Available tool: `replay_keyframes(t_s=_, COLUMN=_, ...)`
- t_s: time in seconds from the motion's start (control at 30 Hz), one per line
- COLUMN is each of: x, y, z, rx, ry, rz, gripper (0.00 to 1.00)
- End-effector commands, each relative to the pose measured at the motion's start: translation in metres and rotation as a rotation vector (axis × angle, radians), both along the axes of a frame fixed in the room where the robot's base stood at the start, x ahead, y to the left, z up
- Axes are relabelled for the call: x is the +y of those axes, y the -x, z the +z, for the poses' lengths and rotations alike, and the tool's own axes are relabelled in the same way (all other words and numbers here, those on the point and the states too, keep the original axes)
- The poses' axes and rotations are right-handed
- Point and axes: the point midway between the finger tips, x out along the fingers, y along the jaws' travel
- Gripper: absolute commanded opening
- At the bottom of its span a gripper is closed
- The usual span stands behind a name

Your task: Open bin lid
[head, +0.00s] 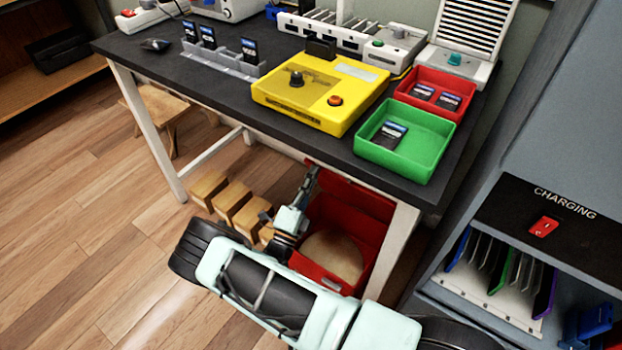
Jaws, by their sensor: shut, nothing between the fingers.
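A red bin (323,279) stands on the floor under the dark table, near the table's front right leg. Its top is open, and a tan, rounded surface (335,254) shows inside. A red panel, which looks like its lid (368,200), stands raised at the back of the bin; the tabletop edge hides part of it. My gripper (312,174) is shut and empty, at the bin's left side near the raised panel, below the tabletop edge. I cannot tell whether it touches the panel. My arm hides part of the bin's left side.
Several small wooden blocks (230,201) stand left of the bin. The table (215,95) holds a yellow device (318,90), a green tray (432,165) and a red tray (452,81). A charging cabinet (560,235) stands at right. Floor at left is clear.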

Motion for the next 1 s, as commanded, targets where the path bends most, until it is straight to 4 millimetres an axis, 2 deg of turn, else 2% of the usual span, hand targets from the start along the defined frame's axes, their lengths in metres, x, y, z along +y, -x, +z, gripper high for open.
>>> replay_keyframes(t_s=0.27, x=-0.003, y=-0.004, z=0.007, rx=0.014, ry=-0.01, rz=-0.001, gripper=0.0)
replay_keyframes(t_s=0.5, x=-0.021, y=-0.031, z=0.027, rx=0.112, ry=-0.076, rz=-0.002, gripper=0.0)
replay_keyframes(t_s=0.73, x=-0.042, y=-0.062, z=0.031, rx=0.166, ry=-0.11, rz=-0.001, gripper=0.0)
replay_keyframes(t_s=1.0, x=-0.045, y=-0.069, z=0.033, rx=0.166, ry=-0.11, rz=0.0, gripper=0.0)
